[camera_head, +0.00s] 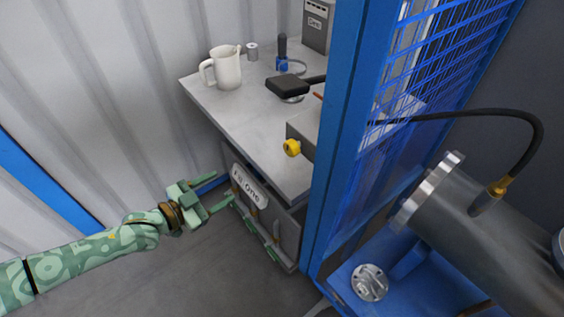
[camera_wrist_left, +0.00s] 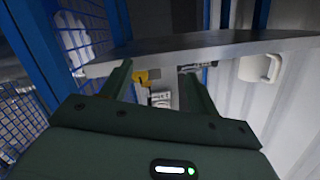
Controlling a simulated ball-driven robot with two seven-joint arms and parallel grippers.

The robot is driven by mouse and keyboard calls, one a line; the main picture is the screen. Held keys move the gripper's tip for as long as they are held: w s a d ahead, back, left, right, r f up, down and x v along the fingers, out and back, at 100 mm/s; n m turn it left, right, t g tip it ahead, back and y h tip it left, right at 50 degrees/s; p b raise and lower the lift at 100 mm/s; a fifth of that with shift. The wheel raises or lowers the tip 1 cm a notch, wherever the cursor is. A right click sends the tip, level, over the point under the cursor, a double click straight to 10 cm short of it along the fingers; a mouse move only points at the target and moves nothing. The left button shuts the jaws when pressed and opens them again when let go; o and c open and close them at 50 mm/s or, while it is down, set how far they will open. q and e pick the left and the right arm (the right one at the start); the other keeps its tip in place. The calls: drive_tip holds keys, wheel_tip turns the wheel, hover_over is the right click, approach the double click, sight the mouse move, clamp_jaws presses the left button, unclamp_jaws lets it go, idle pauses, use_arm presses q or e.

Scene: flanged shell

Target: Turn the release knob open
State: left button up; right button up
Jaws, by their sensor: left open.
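The yellow knob (camera_head: 291,147), likely the release knob, sits on the front end of a grey box (camera_head: 302,130) at the right edge of the bench. A yellow part (camera_wrist_left: 142,77), probably this knob, shows between the fingers in the left wrist view. My left gripper (camera_head: 224,190) is open and empty. In the head view it is to the left of the knob and lower in the picture, beside the bench front, clearly apart from the knob. It also shows in the left wrist view (camera_wrist_left: 155,82). My right gripper is not in view.
A blue post (camera_head: 338,130) and mesh (camera_head: 450,50) stand right of the knob.

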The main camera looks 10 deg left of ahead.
sight(288, 151)
use_arm(q)
drive_tip(key=s+d+r+h, duration=0.3)
drive_tip(key=d+r, duration=0.1)
drive_tip(key=r, duration=0.2)
drive_tip(key=shift+t, duration=0.3)
drive_tip(key=b+x, duration=0.1)
drive_tip(key=x, duration=0.4)
drive_tip(key=b+x, duration=0.1)
drive_tip(key=x, duration=0.4)
drive_tip(key=f+b+x, duration=0.1)
drive_tip(key=x, duration=0.4)
drive_tip(key=shift+w+b, duration=0.35)
drive_tip(key=shift+w+d+r, duration=0.1)
drive_tip(key=shift+w+d, duration=0.2)
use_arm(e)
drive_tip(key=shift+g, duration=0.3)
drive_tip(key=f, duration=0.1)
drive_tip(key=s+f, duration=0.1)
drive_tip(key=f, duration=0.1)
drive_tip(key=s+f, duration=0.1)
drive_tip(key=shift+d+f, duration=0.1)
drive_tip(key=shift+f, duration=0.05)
use_arm(q)
drive_tip(key=shift+c, duration=0.2)
drive_tip(key=c, duration=0.9)
